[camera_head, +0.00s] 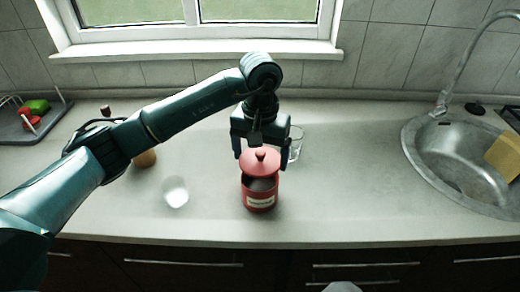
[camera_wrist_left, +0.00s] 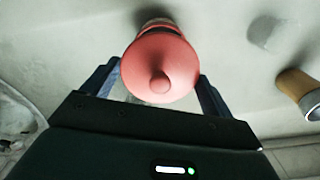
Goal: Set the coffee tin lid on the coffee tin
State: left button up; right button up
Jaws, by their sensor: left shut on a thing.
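The coffee tin (camera_head: 260,200) is a red pot with a pale label, upright on the counter near its front edge. The red coffee tin lid (camera_head: 262,163), with a small round knob, is above the tin's mouth, and a dark strip of opening shows under it. My left gripper (camera_head: 262,156) is shut on the lid, one finger at each side. In the left wrist view the lid (camera_wrist_left: 160,68) lies between the fingertips and hides most of the tin (camera_wrist_left: 154,20). My right gripper is not in view.
A clear glass (camera_head: 295,143) stands just behind the gripper. A white cup (camera_head: 175,192) and a brown cylinder (camera_head: 145,158) stand to the left. The counter right of the tin is clear.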

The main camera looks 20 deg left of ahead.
aim_at(260, 160)
pick_arm(q)
notch_tip(260, 160, down, 3)
jog(key=shift+f+b, duration=0.1)
jog(key=shift+b, duration=0.5)
jog(key=shift+f, duration=0.35)
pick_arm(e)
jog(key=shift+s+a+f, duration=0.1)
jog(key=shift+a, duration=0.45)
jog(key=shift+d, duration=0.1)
pick_arm(q)
jog(key=shift+f+b, duration=0.1)
jog(key=shift+b, duration=0.45)
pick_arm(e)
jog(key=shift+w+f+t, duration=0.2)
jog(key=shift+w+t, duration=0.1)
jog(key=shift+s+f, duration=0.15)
pick_arm(q)
jog(key=shift+b, duration=0.35)
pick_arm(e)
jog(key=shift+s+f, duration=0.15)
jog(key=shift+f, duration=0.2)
